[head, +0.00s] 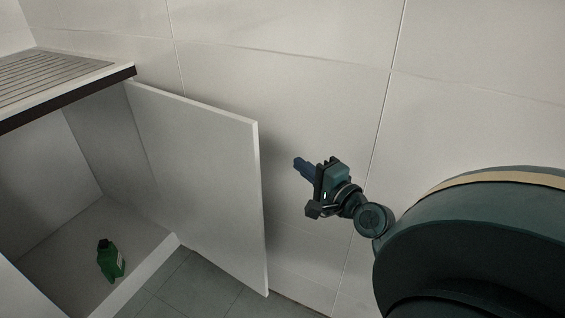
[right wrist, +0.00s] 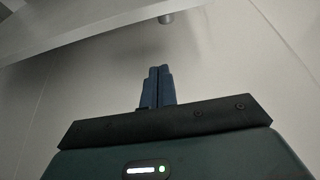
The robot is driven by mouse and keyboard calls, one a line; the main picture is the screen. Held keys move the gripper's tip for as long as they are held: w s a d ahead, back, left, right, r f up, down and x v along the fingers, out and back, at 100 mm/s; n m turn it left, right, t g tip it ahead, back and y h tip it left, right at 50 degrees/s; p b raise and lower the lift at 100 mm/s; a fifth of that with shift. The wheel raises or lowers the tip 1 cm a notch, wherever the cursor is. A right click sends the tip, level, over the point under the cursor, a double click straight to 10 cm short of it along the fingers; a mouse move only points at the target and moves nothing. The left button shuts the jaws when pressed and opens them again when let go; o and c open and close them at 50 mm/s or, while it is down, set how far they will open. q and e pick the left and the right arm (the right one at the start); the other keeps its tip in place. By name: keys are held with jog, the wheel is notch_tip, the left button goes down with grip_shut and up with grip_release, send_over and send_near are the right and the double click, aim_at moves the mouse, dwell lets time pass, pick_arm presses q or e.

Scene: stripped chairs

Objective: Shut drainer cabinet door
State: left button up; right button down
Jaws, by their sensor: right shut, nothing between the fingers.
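The drainer cabinet door (head: 205,180) is a white panel standing wide open, hinged at the cabinet's right side. The cabinet (head: 95,150) is open in front, under the ribbed drainer top (head: 50,75). My right gripper (head: 299,163) is to the right of the door's free edge, apart from it, in front of the tiled wall. Its blue fingers are together with nothing between them, as the right wrist view (right wrist: 157,72) also shows. A pale panel with a small grey round piece (right wrist: 166,18) shows at the top of that view. My left gripper is not in view.
The white tiled wall (head: 300,60) runs behind the door and my right arm. Grey floor tiles (head: 195,285) below the door look clear.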

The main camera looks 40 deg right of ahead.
aim_at(277, 148)
jog(key=w, duration=0.9)
jog(key=shift+w+d, duration=0.15)
jog(key=shift+w, duration=0.1)
jog(key=a, duration=0.2)
jog(key=s+a, duration=0.1)
jog(key=a, duration=0.1)
jog(key=shift+s, duration=0.15)
jog(key=shift+a, duration=0.1)
